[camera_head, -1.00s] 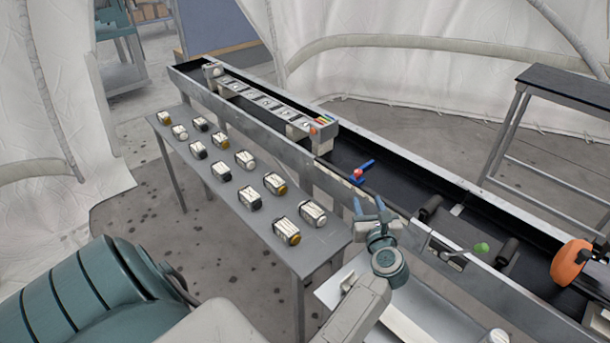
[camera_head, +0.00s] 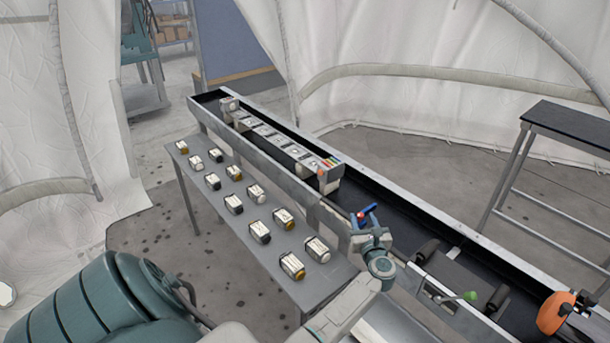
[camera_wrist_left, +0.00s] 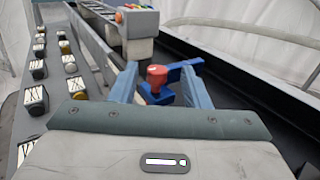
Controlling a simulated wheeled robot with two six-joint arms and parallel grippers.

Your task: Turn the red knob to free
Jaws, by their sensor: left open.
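The red knob (camera_head: 361,214) sits at the near edge of the long black trough, with a blue lever beside it pointing up and to the right. In the left wrist view the red knob (camera_wrist_left: 157,75) stands on a blue base, between the two fingers and beyond them. My left gripper (camera_head: 367,224) is open; its blue fingers also show in the left wrist view (camera_wrist_left: 160,88), one on each side of the knob. I cannot tell whether they touch it. The right gripper is not in view.
A grey table (camera_head: 222,232) with several small jars stands left of the trough (camera_head: 410,225). A grey panel unit (camera_head: 328,178) with coloured buttons lies over the trough. A green knob (camera_head: 470,296) and an orange wheel (camera_head: 553,313) are at the right.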

